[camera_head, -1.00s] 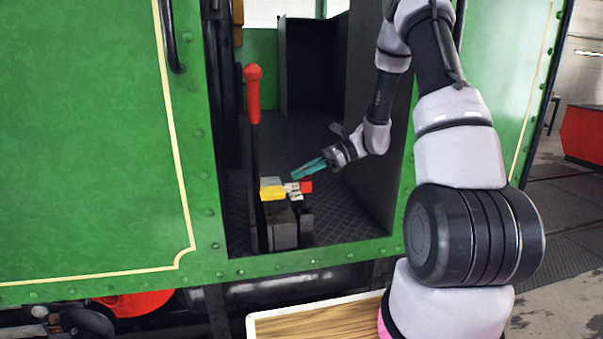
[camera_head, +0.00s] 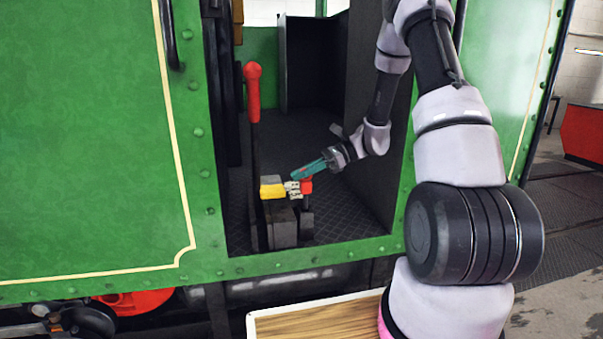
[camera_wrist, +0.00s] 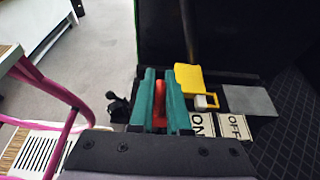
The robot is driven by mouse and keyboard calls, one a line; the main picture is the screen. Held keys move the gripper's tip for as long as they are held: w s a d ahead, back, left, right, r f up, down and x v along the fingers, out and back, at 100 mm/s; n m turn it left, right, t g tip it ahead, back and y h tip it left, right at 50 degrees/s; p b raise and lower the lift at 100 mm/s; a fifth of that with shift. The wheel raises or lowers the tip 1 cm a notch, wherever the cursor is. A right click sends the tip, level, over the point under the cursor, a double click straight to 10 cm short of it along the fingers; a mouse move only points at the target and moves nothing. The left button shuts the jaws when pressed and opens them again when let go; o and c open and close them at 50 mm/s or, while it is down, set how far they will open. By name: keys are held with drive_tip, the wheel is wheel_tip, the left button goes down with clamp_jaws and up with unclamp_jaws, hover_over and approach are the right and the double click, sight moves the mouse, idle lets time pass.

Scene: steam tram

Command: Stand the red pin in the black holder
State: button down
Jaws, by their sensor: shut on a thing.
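My gripper (camera_head: 297,175) has teal fingers and reaches in from the right, low in the tram's doorway. In the wrist view, its two fingers (camera_wrist: 164,100) are shut on the red pin (camera_wrist: 160,98), which lies between them. In the head view, the red pin (camera_head: 306,186) shows just below the fingers, next to the ON and OFF plates. A dark upright part (camera_head: 306,222) stands under the red pin and looks like the black holder. Whether the pin is inside it or just above it, I cannot tell. The fingers hide the pin's lower end in the wrist view.
A tall lever with a red handle (camera_head: 253,95) stands left of the gripper. A yellow block (camera_head: 272,191) sits on a grey box (camera_head: 284,225) beside the ON plate (camera_wrist: 202,126) and OFF plate (camera_wrist: 234,126). A wooden-topped tray (camera_head: 325,325) is below the doorway.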

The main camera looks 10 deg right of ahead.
sight(302, 188)
drive_tip(key=shift+f, duration=2.4)
drive_tip(key=c, duration=0.8)
unclamp_jaws()
wheel_tip(302, 188, up, 10)
